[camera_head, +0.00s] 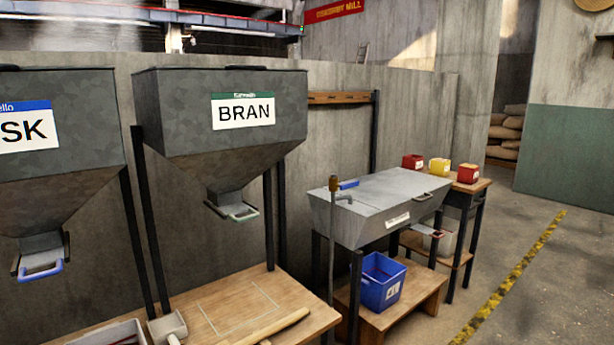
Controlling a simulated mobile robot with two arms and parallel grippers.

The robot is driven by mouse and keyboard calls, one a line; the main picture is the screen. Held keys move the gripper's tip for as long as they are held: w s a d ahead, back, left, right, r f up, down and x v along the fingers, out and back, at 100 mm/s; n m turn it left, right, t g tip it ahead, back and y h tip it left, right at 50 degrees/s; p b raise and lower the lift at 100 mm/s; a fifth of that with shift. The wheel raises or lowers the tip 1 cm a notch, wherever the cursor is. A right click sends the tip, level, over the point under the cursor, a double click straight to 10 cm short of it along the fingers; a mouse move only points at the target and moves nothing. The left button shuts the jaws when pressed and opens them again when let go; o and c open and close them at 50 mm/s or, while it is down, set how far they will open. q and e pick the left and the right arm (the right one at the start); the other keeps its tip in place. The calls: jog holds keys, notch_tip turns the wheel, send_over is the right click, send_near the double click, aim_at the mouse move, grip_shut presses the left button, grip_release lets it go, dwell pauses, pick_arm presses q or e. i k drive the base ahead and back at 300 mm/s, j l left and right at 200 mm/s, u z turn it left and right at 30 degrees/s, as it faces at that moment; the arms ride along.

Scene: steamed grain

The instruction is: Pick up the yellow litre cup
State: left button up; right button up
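The yellow litre cup (439,167) stands on the wooden table (484,183) at the right, beyond the grey metal steamer box. It sits between two red cups: one red cup (413,162) to its left and another red cup (467,174) to its right. A pale label shows on the yellow cup's side. Neither of my grippers shows in the head view.
A grey metal box (385,195) on legs stands before the cups, with a blue bin (382,285) under it. The BRAN hopper (215,125) hangs over a wooden bench (240,300) at left. Open floor (560,285) lies right, with a yellow-black line.

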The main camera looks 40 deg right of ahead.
aim_at(439, 168)
jog(key=z, duration=2.05)
jog(key=l+u, duration=0.15)
jog(key=u, duration=1.9)
jog(key=z, duration=2.05)
jog(key=i+z, duration=0.4)
jog(key=i, duration=1.2)
